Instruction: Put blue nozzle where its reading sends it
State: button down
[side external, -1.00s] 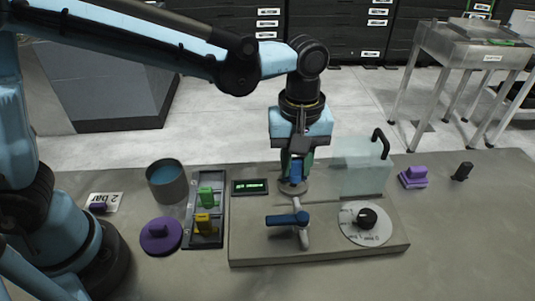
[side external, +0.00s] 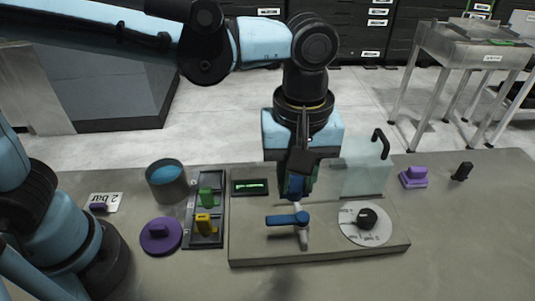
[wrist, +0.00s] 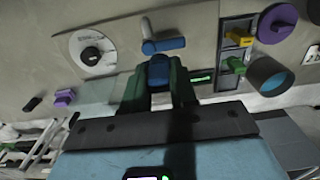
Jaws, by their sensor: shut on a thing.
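My gripper (side external: 297,190) is shut on the blue nozzle (side external: 295,185) above the grey test board (side external: 330,243). In the wrist view the blue nozzle (wrist: 158,72) sits between my two green fingers (wrist: 157,85). The small display (side external: 250,187) left of my gripper shows green characters too small to read. The round seat seen earlier under the nozzle is hidden behind my gripper. A dark tray (side external: 219,230) left of the board has compartments, with a green piece (side external: 206,196) farther back and a yellow piece (side external: 204,224) nearer.
A blue-handled lever (side external: 287,219), a dial with a black knob (side external: 366,219) and a clear shield (side external: 362,176) are on the board. A grey pot (side external: 167,192), purple disc (side external: 160,236) and "2 bar" card (side external: 114,202) lie left. Purple (side external: 413,178) and black (side external: 462,171) pieces stand right.

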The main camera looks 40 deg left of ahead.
jog(key=s+a+r, duration=0.1)
jog(key=s+a, duration=0.3)
jog(key=a, duration=0.9)
jog(key=s+a+r, duration=0.2)
jog(key=s+a, duration=0.2)
jog(key=a, duration=0.8)
notch_tip(320, 180, down, 6)
jog(key=shift+w+a, duration=0.2)
jog(key=shift+f, duration=0.1)
jog(key=c, duration=0.8)
grip_release()
notch_tip(320, 180, up, 12)
